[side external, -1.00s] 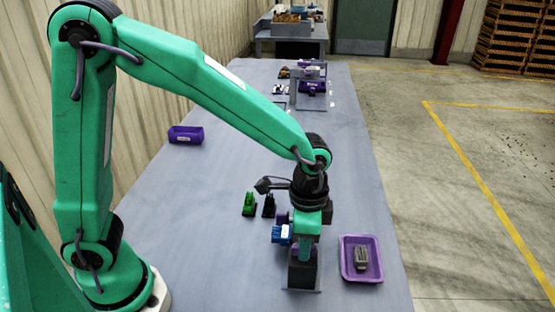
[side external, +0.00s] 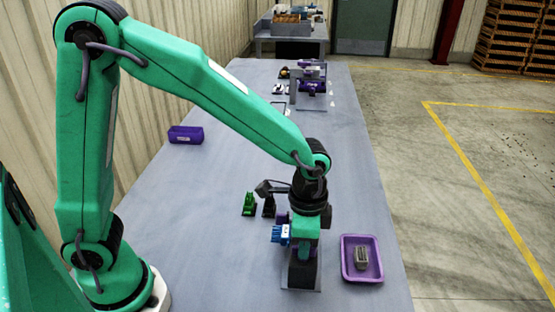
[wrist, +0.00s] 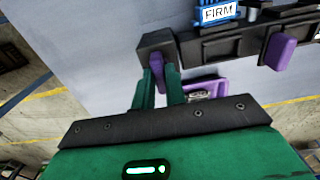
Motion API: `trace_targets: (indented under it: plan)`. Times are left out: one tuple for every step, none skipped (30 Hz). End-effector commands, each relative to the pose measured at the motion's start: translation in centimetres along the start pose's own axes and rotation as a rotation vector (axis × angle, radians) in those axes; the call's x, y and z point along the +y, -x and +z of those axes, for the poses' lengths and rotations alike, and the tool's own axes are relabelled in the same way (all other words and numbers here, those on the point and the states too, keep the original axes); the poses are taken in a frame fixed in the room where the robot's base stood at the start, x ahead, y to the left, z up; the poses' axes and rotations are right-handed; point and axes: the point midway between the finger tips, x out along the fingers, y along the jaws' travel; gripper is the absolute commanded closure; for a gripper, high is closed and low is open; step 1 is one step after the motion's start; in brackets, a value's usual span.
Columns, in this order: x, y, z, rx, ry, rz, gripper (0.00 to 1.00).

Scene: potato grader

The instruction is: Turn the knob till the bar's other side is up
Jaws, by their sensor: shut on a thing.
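My gripper (wrist: 159,82) has its two green fingers closed around the purple knob (wrist: 157,66) on the black end block (wrist: 154,44) of the fixture. In the side view my gripper (side external: 302,248) points down over the dark fixture and hides the knob and most of the bar. A blue toothed piece (side external: 281,234) sticks out left of it. In the wrist view this blue piece (wrist: 213,12) carries a white label reading FIRM, cut off by the top edge. The bar's own facing is hard to tell.
A purple tray (side external: 346,273) holding a grey object (side external: 361,258) stands right of the fixture. A green stand (side external: 249,204) and a black one (side external: 269,206) are behind it. A purple box (side external: 185,135) lies far left. The middle of the table is clear.

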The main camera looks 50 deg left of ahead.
Motion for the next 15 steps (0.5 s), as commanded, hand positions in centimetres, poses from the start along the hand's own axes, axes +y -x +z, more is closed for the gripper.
trace_targets:
  plan:
    - [0.00,0.04,-0.02,0.000,-0.013,0.000,1.00]
    - [0.00,0.04,-0.02,0.000,-0.022,0.000,1.00]
    - [0.00,0.04,-0.03,0.000,-0.035,0.000,1.00]
    - [0.00,0.04,-0.03,0.000,-0.048,0.000,1.00]
    - [0.00,0.04,-0.03,0.000,-0.061,0.000,1.00]
    - [0.00,0.04,-0.04,0.000,-0.081,0.000,1.00]
    - [0.00,0.04,-0.04,0.000,-0.097,0.000,1.00]
    - [0.00,0.04,-0.05,0.000,-0.115,0.000,1.00]
    - [0.00,0.04,-0.05,0.000,-0.141,0.000,1.00]
    - [0.00,0.04,-0.05,0.000,-0.162,0.000,1.00]
    - [0.00,0.04,-0.05,0.000,-0.184,0.000,1.00]
    - [0.00,0.04,-0.06,0.001,-0.215,0.000,1.00]
    - [0.00,0.04,-0.06,0.001,-0.239,0.000,1.00]
    - [0.00,0.05,-0.06,0.001,-0.264,0.000,1.00]
    - [0.00,0.05,-0.06,0.001,-0.299,0.000,1.00]
